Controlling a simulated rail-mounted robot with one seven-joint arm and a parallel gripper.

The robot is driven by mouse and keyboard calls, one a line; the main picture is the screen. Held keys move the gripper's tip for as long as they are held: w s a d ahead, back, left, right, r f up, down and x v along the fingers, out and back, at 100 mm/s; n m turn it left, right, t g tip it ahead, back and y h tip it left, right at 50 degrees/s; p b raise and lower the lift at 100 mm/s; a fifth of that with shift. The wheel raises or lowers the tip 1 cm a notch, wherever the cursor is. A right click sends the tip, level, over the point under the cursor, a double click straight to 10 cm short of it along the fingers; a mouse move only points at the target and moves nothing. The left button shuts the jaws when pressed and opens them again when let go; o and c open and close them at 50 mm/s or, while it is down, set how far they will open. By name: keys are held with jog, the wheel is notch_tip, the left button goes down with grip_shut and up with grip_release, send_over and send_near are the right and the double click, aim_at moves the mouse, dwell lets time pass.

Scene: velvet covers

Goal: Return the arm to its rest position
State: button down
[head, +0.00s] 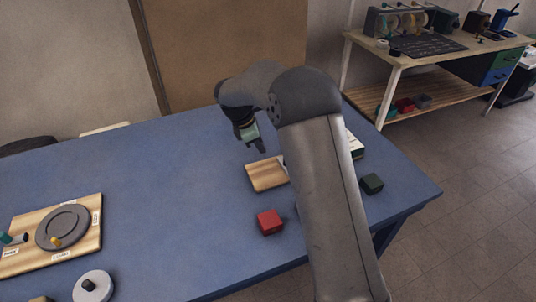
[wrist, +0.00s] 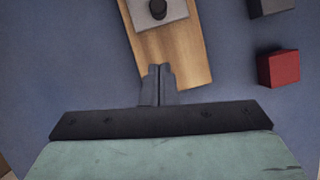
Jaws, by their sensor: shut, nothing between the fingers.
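My gripper (head: 259,147) hangs above the blue table (head: 180,160), on the far side of a small wooden board (head: 266,174). In the wrist view my gripper (wrist: 158,68) shows its two fingers together, shut and empty. The wooden board (wrist: 175,58) lies below the fingertips in that view, with a grey plate and black knob (wrist: 157,9) on it. My arm hides part of the board in the head view.
A red cube (head: 269,221) and a dark green block (head: 371,183) lie nearby on the table. A workbench (head: 440,50) stands behind right. The table's middle is clear.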

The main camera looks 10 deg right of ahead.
jog(key=s+d+r+m+y, duration=0.15)
jog(key=s+r+m, duration=0.25)
jog(key=s+r, duration=0.5)
jog(key=s+d+m+y, duration=0.1)
jog(key=s+d+m, duration=0.1)
jog(key=s+m, duration=0.5)
jog(key=s+d+f+m+y+p, duration=0.1)
jog(key=s+m, duration=0.6)
jog(key=s, duration=1.3)
jog(key=d+y, duration=0.1)
jog(key=d, duration=0.1)
jog(key=shift+d+f, duration=0.15)
jog(key=shift+d, duration=0.2)
